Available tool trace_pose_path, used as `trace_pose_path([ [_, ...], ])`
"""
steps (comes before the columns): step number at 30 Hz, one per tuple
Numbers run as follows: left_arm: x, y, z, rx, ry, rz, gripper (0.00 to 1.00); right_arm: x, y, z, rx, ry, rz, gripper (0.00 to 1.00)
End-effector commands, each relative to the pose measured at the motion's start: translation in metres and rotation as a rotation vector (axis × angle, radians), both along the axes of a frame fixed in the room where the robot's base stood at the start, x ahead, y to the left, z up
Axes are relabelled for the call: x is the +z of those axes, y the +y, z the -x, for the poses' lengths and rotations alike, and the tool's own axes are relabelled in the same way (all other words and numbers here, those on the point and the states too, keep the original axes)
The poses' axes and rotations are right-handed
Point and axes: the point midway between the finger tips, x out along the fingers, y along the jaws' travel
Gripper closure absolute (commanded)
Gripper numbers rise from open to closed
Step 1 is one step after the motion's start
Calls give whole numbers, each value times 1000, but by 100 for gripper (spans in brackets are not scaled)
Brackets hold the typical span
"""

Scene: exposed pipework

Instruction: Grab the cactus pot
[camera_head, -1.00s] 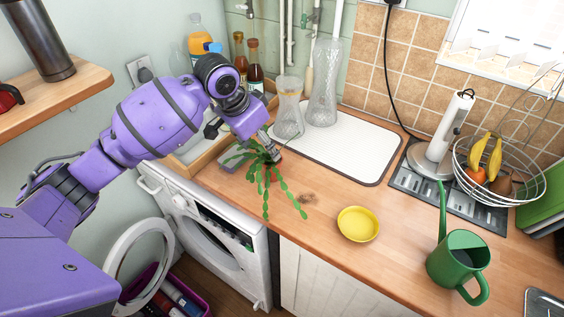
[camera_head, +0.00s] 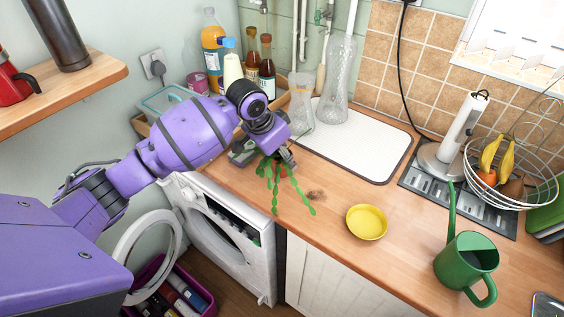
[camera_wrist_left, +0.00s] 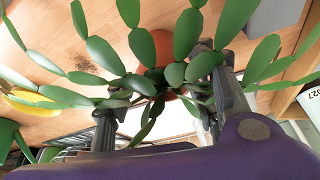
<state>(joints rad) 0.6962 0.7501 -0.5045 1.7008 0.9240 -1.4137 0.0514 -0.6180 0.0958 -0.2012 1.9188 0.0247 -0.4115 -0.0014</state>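The cactus (camera_head: 277,185) stands at the near left of the wooden worktop, its long green segmented stems hanging over the front edge. Its terracotta pot (camera_wrist_left: 158,48) shows between the leaves in the left wrist view; in the head view my gripper and the leaves hide it. My left gripper (camera_head: 265,158) is low over the plant. In the left wrist view the gripper's (camera_wrist_left: 163,88) two fingers are spread apart, one on each side of the pot. Leaves cover the fingertips in part, and contact with the pot cannot be made out. My right gripper is not in view.
A yellow saucer (camera_head: 366,223) and a green watering can (camera_head: 466,262) stand to the right. Behind are a white drying mat (camera_head: 365,150), glass vases (camera_head: 338,80) and several bottles (camera_head: 267,70). Below is a washing machine (camera_head: 235,245) with its door open.

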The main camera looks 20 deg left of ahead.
Motion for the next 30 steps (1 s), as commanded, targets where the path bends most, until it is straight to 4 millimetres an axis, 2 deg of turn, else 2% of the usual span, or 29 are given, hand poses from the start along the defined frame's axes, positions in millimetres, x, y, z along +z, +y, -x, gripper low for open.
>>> trace_pose_path([
  [1, 0, 0, 0, 0, 0, 0, 60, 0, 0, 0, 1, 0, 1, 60],
  [9, 1, 0, 0, 0, -1, 1, 93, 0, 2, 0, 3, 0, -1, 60],
  [20, 8, 0, -1, -1, -3, 1, 93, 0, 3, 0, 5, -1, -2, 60],
  [26, 34, -1, -1, -1, -6, 1, 93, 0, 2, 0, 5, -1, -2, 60],
  [30, 55, 8, 18, -2, -5, -1, 93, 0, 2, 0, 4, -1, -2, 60],
])
